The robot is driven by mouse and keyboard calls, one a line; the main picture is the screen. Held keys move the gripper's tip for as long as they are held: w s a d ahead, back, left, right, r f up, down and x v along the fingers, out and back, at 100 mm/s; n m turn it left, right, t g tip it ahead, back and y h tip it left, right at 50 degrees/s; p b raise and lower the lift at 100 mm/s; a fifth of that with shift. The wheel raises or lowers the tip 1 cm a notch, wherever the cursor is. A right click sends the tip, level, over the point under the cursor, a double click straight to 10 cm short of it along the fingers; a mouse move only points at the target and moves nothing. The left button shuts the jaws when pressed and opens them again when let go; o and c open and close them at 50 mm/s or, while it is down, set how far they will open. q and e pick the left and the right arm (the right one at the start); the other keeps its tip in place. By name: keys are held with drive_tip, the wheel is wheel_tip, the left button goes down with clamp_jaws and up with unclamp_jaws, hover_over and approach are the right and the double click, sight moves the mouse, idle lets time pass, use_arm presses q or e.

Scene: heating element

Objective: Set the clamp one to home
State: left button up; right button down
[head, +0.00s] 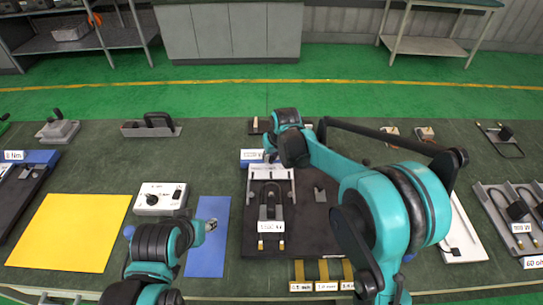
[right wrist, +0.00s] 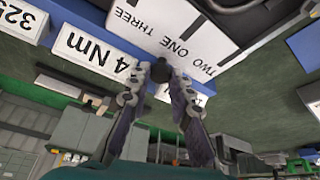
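The clamp fixture (head: 270,174) stands on a dark plate in the middle of the bench in the head view. Its white top edge carries the words ONE, TWO and THREE (right wrist: 160,22) in the right wrist view. My right gripper (head: 271,157) is at the fixture's far edge. In the right wrist view its fingertips (right wrist: 161,74) lie on both sides of a black knob (right wrist: 161,70), close by the word ONE, and appear to touch it. What the knob belongs to is partly hidden. My left gripper (head: 211,225) is over the blue mat; its opening is too small to judge.
A blue block with a 4 Nm label (right wrist: 90,52) is beside the fixture. A yellow mat (head: 70,230), a blue mat (head: 207,260) and a white button box (head: 160,198) lie to the left. A tray with black U-shaped parts (head: 515,212) is at far right.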

drive_tip(key=s, duration=0.8)
drive_tip(key=shift+s+p, duration=0.3)
drive_tip(key=shift+p, duration=0.1)
drive_tip(key=shift+s+f, duration=0.1)
drive_tip(key=shift+s, duration=0.25)
drive_tip(key=c, duration=1.4)
unclamp_jaws()
drive_tip(key=shift+s, duration=0.1)
drive_tip(key=shift+o, duration=0.2)
drive_tip(key=v, duration=1.2)
